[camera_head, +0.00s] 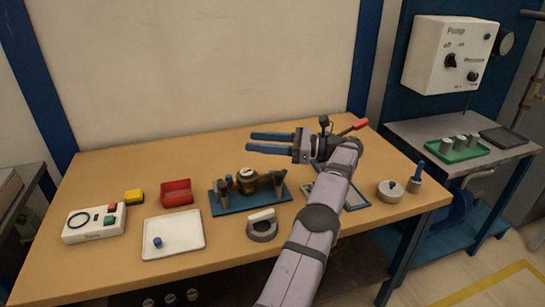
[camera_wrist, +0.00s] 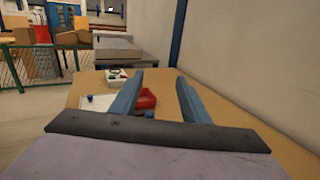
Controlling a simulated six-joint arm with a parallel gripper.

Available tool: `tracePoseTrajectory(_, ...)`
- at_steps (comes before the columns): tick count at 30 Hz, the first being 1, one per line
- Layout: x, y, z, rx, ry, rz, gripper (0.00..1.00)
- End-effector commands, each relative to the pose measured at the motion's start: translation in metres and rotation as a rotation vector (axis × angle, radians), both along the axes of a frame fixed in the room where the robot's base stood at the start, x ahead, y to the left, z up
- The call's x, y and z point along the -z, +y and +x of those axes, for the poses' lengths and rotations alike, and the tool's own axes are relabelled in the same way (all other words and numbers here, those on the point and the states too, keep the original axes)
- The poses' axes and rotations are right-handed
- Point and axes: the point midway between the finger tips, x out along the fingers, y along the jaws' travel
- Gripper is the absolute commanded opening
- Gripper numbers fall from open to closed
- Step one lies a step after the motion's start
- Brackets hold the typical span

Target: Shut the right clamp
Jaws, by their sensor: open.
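My gripper (camera_head: 250,141) is open and empty, raised above the back of the bench and pointing left. In the wrist view its two blue fingers (camera_wrist: 160,78) stand apart with nothing gripped. A blue base (camera_head: 252,206) with a brass meter body (camera_head: 247,181) stands on the bench below the fingers, with upright parts at both its ends. A red handle (camera_head: 355,126) sticks up to the right just behind my wrist; its lower part is hidden by my arm. I cannot tell for sure which part is the right clamp, or how it stands.
A pale wall (camera_head: 200,60) rises behind the bench.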

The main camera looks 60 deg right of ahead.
Motion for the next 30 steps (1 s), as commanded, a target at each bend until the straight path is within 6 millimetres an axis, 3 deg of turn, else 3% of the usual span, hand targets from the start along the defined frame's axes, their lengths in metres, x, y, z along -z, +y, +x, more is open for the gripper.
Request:
tracePoseTrajectory(5, -0.075, 0.034, 0.052, -0.105, -0.005, -0.048, 0.42)
tracePoseTrajectory(9, -0.151, 0.08, 0.102, -0.217, -0.015, -0.101, 0.42)
tracePoseTrajectory(11, -0.18, 0.103, 0.122, -0.268, -0.015, -0.107, 0.42)
tracePoseTrajectory(13, -0.201, 0.131, 0.143, -0.328, 0.026, -0.11, 0.42)
tracePoseTrajectory(15, -0.208, 0.159, 0.16, -0.387, 0.119, -0.116, 0.42)
tracePoseTrajectory(18, -0.19, 0.19, 0.175, -0.434, 0.326, -0.144, 0.42)
tracePoseTrajectory(23, -0.132, 0.201, 0.162, -0.441, 0.657, -0.23, 0.42)
tracePoseTrajectory(26, -0.091, 0.193, 0.136, -0.43, 0.856, -0.31, 0.42)
tracePoseTrajectory(30, -0.034, 0.164, 0.082, -0.412, 1.121, -0.445, 0.42)
